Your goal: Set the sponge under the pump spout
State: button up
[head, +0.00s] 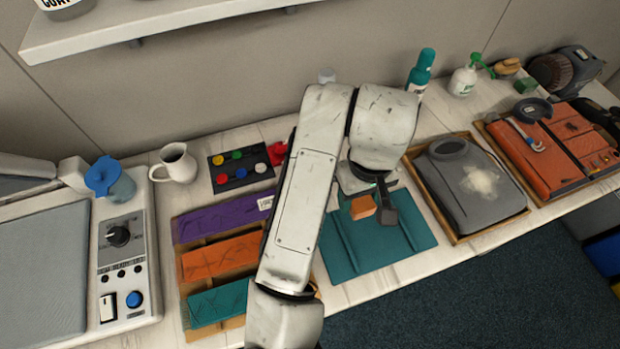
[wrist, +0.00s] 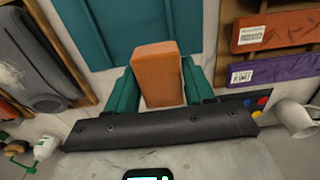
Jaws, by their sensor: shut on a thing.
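An orange, sponge-like block (wrist: 158,72) is held between the two jaws of my gripper (wrist: 160,88) in the wrist view. In the head view the block (head: 362,207) shows just beside the dark end of my gripper (head: 375,203), above a folded teal cloth (head: 352,255). The far jaw is partly hidden by my arm there. The white pump bottle (head: 463,81) with a green pump head and spout (head: 482,65) stands upright at the back right, apart from my gripper. It also shows at the lower left of the wrist view (wrist: 46,148).
A small green block (head: 524,86) lies right of the pump bottle, near a tan brush (head: 507,66). A teal bottle (head: 421,70) stands left of it. A framed tray with a grey garment (head: 455,235) lies in front. A white mug (head: 175,163) is at left.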

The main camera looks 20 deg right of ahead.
jog(key=w+a+f+b, duration=0.1)
jog(key=w+f, duration=0.1)
jog(key=w, duration=0.1)
jog(key=w+a+f+b, duration=0.1)
jog(key=w+f+b, duration=0.1)
jog(key=w+f, duration=0.1)
jog(key=w+a+f+b, duration=0.2)
jog(key=w+f, duration=0.1)
jog(key=w, duration=0.1)
jog(key=shift+w+a+p, duration=0.2)
jog(key=shift+w+p, duration=0.15)
jog(key=shift+p, duration=0.1)
jog(key=shift+w+a+f, duration=0.15)
jog(key=shift+w+f, duration=0.15)
jog(key=shift+f, duration=0.2)
jog(key=shift+f+p, duration=0.4)
jog(key=shift+f, duration=1.25)
jog(key=shift+f, duration=0.2)
jog(key=o, duration=1)
